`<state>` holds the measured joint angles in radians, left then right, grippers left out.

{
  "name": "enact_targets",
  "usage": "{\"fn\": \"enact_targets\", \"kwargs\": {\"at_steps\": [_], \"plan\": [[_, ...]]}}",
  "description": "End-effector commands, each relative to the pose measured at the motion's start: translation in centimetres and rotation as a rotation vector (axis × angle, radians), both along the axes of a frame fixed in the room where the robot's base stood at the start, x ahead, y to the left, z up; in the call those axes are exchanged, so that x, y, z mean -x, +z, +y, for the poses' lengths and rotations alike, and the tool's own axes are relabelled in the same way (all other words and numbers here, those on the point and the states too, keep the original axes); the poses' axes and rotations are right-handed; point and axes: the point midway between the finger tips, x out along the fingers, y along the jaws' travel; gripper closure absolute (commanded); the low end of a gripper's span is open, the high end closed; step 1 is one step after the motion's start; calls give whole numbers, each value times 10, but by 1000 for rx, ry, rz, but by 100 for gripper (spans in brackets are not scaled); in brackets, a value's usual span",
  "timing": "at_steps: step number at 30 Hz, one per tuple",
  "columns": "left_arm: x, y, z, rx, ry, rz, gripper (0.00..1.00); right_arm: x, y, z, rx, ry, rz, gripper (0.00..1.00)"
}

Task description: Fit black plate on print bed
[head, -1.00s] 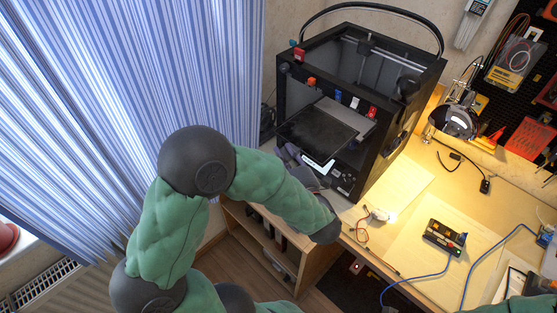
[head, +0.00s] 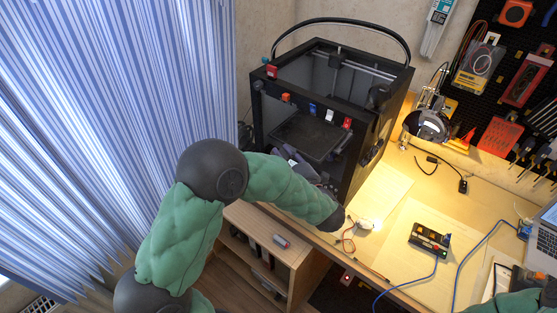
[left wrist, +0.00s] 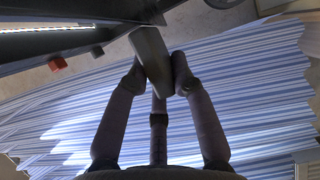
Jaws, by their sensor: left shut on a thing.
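The black plate (head: 310,136) is a flat dark square inside the open front of the black 3D printer (head: 268,125). The print bed cannot be made out apart from it; I cannot tell whether the plate lies flush on it. My left gripper (head: 293,160) is at the printer's front opening, at the plate's near edge, partly hidden by my forearm. In the left wrist view, its fingers (left wrist: 158,75) are closed around a dark flat piece of the plate (left wrist: 151,55). My right gripper is out of view; only a bit of green arm shows at the lower right.
Small coloured clips sit on the printer's top front edge. A lamp (head: 427,124), a small black device (head: 429,238) and blue cables are on the desk to the right. A low shelf (head: 262,225) stands below, and a striped curtain (head: 110,110) hangs at left.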

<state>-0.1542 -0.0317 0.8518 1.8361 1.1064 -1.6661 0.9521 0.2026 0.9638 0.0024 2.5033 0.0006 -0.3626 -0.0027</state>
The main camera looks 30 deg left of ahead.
Motion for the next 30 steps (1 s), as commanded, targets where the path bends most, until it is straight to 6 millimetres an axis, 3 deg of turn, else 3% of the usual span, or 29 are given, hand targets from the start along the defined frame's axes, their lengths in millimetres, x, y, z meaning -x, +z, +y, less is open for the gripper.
{"fn": "enact_targets", "kwargs": {"at_steps": [16, 30], "plan": [[-45, -1, -4, 0, 1, -1, 100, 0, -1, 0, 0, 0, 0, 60], [-45, -12, -4, 0, 0, -1, 100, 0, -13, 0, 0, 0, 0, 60]]}}
